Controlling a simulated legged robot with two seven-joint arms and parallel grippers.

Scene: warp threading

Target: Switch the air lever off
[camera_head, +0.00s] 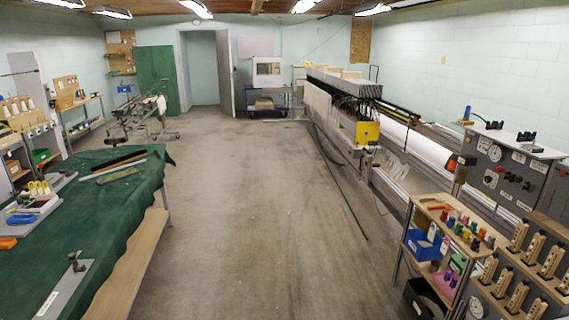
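A grey control cabinet (500,176) stands at the right, with a round gauge (494,153), dark and red knobs, and small white labels too small to read. A small blue part (467,113) stands upright at the left end of its top, and black fittings (494,125) sit beside it. I cannot tell which of these is the air lever, or how it is set. Neither of my grippers is in view.
A green-covered table (110,215) fills the left. A cart (440,225) with coloured spools and a rack of wooden blocks (520,270) stand at the lower right, in front of the cabinet. A long machine (345,85) runs back along the right. The middle floor (240,220) is clear.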

